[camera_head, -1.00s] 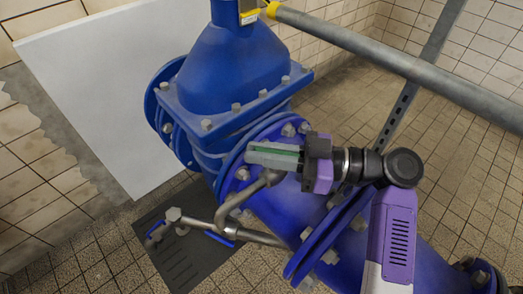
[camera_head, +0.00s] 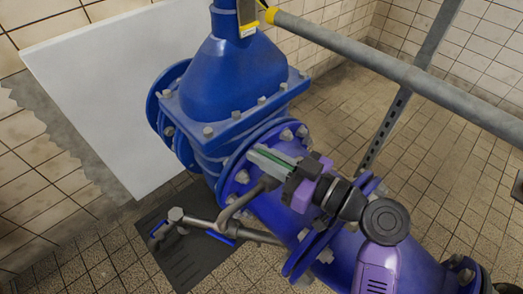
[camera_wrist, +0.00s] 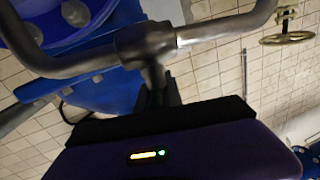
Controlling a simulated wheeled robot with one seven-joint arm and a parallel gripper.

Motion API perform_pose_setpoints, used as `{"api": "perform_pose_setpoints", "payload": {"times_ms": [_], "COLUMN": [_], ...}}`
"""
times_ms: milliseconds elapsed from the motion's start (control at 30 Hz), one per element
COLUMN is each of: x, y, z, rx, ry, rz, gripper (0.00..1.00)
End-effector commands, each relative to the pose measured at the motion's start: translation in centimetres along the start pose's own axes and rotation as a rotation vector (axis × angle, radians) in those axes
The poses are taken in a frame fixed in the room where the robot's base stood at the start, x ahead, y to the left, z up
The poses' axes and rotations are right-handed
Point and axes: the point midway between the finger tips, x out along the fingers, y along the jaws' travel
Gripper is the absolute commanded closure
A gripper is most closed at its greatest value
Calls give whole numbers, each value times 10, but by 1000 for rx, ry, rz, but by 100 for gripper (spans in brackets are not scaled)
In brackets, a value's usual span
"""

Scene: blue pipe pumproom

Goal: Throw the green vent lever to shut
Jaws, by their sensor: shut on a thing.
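The green vent lever (camera_head: 274,156) shows in the head view as a thin green strip between the grey fingers of my gripper (camera_head: 270,160). My gripper is shut on it, and the fingers cover most of the lever. It sits just above a bent grey vent pipe (camera_head: 240,203), beside the blue flange. In the wrist view a grey pipe tee (camera_wrist: 146,42) is close in front of the dark gripper body. The lever cannot be made out there.
A large blue valve (camera_head: 232,85) stands behind my gripper on a blue flanged pipe. A grey rail (camera_head: 400,78) crosses at the upper right. Blue-handled small taps (camera_head: 222,237) lie below left. The wrist view shows a handwheel (camera_wrist: 289,38).

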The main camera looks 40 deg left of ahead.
Motion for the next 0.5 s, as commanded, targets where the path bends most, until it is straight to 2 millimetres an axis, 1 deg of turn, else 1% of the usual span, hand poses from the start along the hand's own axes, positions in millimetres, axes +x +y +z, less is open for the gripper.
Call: {"api": "perform_pose_setpoints", "payload": {"times_ms": [233, 500], "x": [-1, -1], "y": [3, 6], "z": [-2, -1], "rx": [10, 13], "ry": [1, 1], "rz": [140, 210], "gripper": [100, 100]}}
